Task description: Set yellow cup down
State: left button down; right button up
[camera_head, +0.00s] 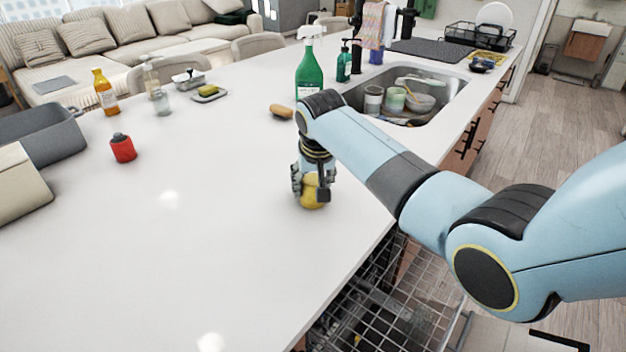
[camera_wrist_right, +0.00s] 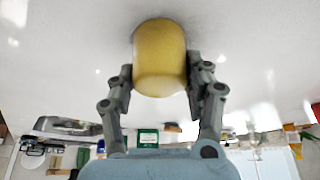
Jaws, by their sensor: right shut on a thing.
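The yellow cup (camera_head: 312,196) is at the white island counter (camera_head: 200,240), left of the counter's right edge. My right gripper (camera_head: 311,187) is shut on it from above and hides its upper part. In the right wrist view the yellow cup (camera_wrist_right: 160,58) sits between the two fingers of my right gripper (camera_wrist_right: 160,80), with the white counter close behind it. The cup looks upright and at or very near the counter; I cannot tell whether its base fully touches. My left gripper does not show.
A green spray bottle (camera_head: 309,72), a brown sponge-like item (camera_head: 281,111) and the sink (camera_head: 440,90) with dishes lie behind. A red item (camera_head: 123,148) and grey bin (camera_head: 45,130) are at left. An open dishwasher rack (camera_head: 385,305) is below the edge. The counter's middle is clear.

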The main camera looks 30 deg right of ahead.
jog(key=o, duration=1.2)
jog(key=v, duration=1.2)
jog(key=shift+r, duration=0.1)
